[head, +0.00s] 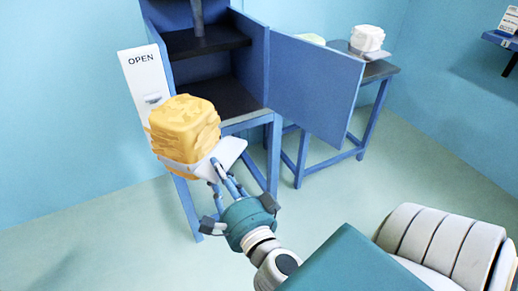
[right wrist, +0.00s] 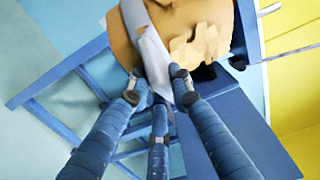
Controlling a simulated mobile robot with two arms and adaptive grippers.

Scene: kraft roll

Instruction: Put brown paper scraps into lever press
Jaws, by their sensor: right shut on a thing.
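The brown paper scraps (head: 184,122) form a yellowish-brown block with ragged flaps, with a white sheet-like piece (head: 229,153) around its lower side. My right gripper (head: 218,172) is shut on this white piece and holds the bundle up in front of the press. In the right wrist view the fingers (right wrist: 158,88) close around the white strip, with the scraps (right wrist: 205,38) beyond. The blue lever press (head: 258,52) has its door (head: 315,82) swung open to the right. Its dark chamber looks empty below a grey plunger. My left gripper is not in view.
A white panel marked OPEN (head: 145,77) with a small lever is at the press's left, close behind the scraps. A side table (head: 376,72) behind the door bears a white wrapped block (head: 367,38). A wall shelf (head: 500,39) is at far right. The floor between is clear.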

